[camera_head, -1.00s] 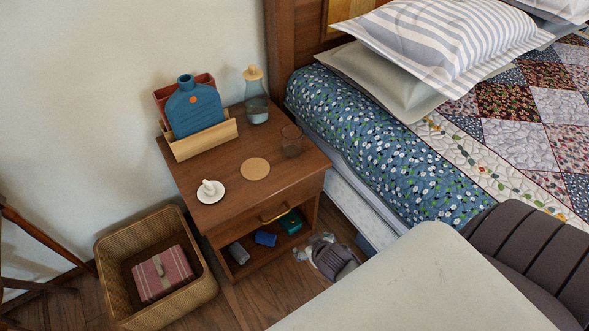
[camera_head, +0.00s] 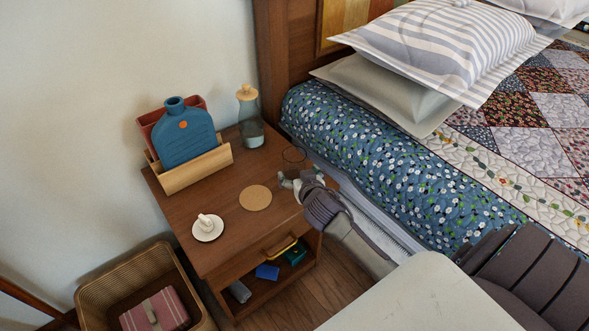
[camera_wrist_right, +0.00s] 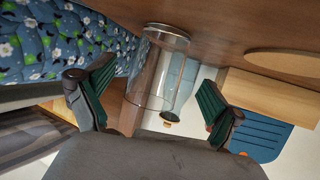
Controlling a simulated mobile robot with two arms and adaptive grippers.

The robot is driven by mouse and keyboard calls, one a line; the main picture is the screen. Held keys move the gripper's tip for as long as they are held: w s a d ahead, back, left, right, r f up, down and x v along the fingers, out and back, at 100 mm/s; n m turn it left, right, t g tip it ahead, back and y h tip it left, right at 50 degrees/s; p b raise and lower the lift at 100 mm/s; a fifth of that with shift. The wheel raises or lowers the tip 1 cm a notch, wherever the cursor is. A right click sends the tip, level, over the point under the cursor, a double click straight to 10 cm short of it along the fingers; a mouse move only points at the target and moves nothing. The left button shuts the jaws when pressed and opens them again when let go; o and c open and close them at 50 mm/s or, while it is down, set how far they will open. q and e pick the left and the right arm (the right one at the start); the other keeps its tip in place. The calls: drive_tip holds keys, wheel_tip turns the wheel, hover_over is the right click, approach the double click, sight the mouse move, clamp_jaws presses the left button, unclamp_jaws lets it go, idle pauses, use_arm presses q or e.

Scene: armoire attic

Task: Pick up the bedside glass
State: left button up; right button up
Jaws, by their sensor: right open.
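The clear bedside glass (camera_head: 293,154) stands upright on the wooden nightstand (camera_head: 225,215), near its bed-side edge. In the head view its lower part is hidden by my right gripper (camera_head: 290,182), which is at the near side of the glass. In the right wrist view, which is turned over, the glass (camera_wrist_right: 162,70) shows between the two green-padded fingers of the open right gripper (camera_wrist_right: 155,80). Both fingers appear apart from the glass. I cannot tell how deep the glass lies between them. My left gripper is not in view.
A carafe with a wooden stopper (camera_head: 250,120) stands behind the glass. A cork coaster (camera_head: 255,198), a white dish (camera_head: 208,228) and a wooden holder with a blue bottle-shaped item (camera_head: 188,140) share the top. The bed (camera_head: 370,150) borders the right side.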

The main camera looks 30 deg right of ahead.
sight(298, 171)
drive_tip(key=b+x, duration=0.1)
drive_tip(key=x, duration=0.3)
drive_tip(key=shift+w+d+f, duration=0.15)
drive_tip(key=shift+w, duration=0.4)
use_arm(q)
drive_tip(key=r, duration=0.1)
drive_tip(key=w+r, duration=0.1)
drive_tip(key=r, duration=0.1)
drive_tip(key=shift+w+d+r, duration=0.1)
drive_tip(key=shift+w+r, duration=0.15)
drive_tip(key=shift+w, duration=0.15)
use_arm(e)
drive_tip(key=c, duration=1.4)
